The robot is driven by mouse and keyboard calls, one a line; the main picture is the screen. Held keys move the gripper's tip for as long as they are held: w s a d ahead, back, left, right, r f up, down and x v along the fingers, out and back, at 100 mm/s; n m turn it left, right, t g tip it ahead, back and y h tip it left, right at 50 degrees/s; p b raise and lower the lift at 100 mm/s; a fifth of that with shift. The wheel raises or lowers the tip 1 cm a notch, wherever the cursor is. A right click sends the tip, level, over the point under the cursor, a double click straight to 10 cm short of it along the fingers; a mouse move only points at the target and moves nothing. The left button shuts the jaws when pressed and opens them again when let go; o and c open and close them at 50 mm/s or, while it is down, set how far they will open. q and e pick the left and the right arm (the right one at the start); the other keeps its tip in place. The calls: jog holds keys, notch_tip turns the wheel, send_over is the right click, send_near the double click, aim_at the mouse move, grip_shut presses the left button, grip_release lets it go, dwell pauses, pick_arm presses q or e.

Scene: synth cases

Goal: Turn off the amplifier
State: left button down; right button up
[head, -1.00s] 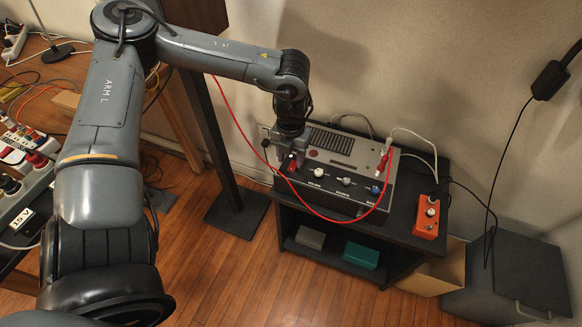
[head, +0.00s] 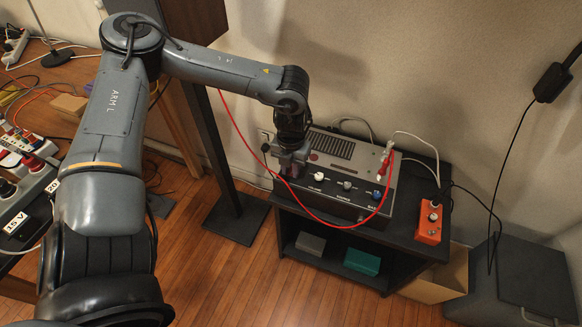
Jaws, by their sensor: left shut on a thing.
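The amplifier (head: 331,147) is a grey and black box with a slotted top, standing on a black shelf unit (head: 404,228). Its dark front strip carries a white knob (head: 318,177), a grey knob (head: 347,185) and a blue knob (head: 377,194). My left gripper (head: 291,170) points down at the left end of this strip, left of the white knob. It is shut on a small control there, which its fingers mostly hide; I cannot tell the control's position. My right gripper is not in view.
A red cable (head: 318,219) loops across the amplifier's front from its right side. An orange pedal box (head: 429,221) stands right of it. A dark post (head: 213,143) rises behind my left arm. A cardboard box (head: 440,281) and a grey bin (head: 531,268) stand at the right.

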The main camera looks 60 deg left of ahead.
pick_arm(q)
jog(key=shift+w+a+g+h, duration=0.15)
jog(key=shift+a+g+h, duration=0.05)
jog(key=shift+g+h, duration=0.25)
jog(key=shift+w+a+g+h, duration=0.1)
jog(key=shift+w+g+h, duration=0.05)
jog(key=shift+g+h, duration=0.45)
jog(key=shift+r, duration=0.1)
jog(key=c, duration=1)
grip_release()
jog(key=shift+o, duration=0.2)
jog(key=p+v, duration=0.4)
jog(key=v, duration=0.7)
